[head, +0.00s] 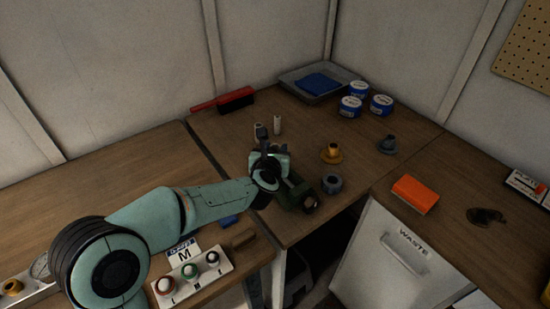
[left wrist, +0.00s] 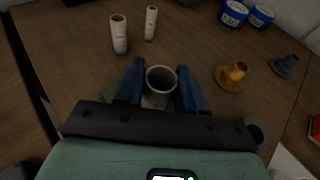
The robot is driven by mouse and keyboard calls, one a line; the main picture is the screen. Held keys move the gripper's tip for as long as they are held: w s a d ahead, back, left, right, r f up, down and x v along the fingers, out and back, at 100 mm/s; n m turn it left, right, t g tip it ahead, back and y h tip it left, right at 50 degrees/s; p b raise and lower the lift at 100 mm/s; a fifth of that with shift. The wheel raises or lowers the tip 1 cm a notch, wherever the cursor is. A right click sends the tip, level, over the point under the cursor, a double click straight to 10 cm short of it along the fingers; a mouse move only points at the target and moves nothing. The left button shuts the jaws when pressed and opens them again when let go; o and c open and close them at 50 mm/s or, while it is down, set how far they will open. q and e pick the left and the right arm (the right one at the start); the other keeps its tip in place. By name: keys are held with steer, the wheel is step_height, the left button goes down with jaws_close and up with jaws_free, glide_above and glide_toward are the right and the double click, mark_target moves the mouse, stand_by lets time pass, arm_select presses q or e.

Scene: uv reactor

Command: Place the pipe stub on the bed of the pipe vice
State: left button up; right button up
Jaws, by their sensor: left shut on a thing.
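My left gripper (head: 268,171) is over the dark green pipe vice (head: 292,194) on the wooden bench. In the left wrist view, the blue fingers of the left gripper (left wrist: 160,84) are shut on the pipe stub (left wrist: 161,79), a grey hollow tube seen nearly end-on. A pale part of the vice (left wrist: 154,102) shows just below the stub. I cannot tell whether the stub touches the bed. In the head view my gripper hides the stub and much of the vice. My right gripper is not in view.
A grey ring (head: 331,183) stands right of the vice. A brass flanged fitting (head: 331,154), a grey flanged fitting (head: 387,145) and two pale tubes stand behind. Blue-labelled tins (head: 351,107) and a tray (head: 300,82) are at the back. A button panel (head: 192,272) is in front.

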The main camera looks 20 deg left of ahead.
arm_select(q)
steer(key=shift+f, duration=0.9)
steer(key=shift+f+b, duration=0.15)
steer(key=shift+b, duration=0.2)
steer(key=o, duration=1)
steer(key=shift+s+r, duration=0.2)
steer(key=shift+r, duration=0.1)
steer(key=v, duration=1.1)
steer(key=shift+s, duration=0.3)
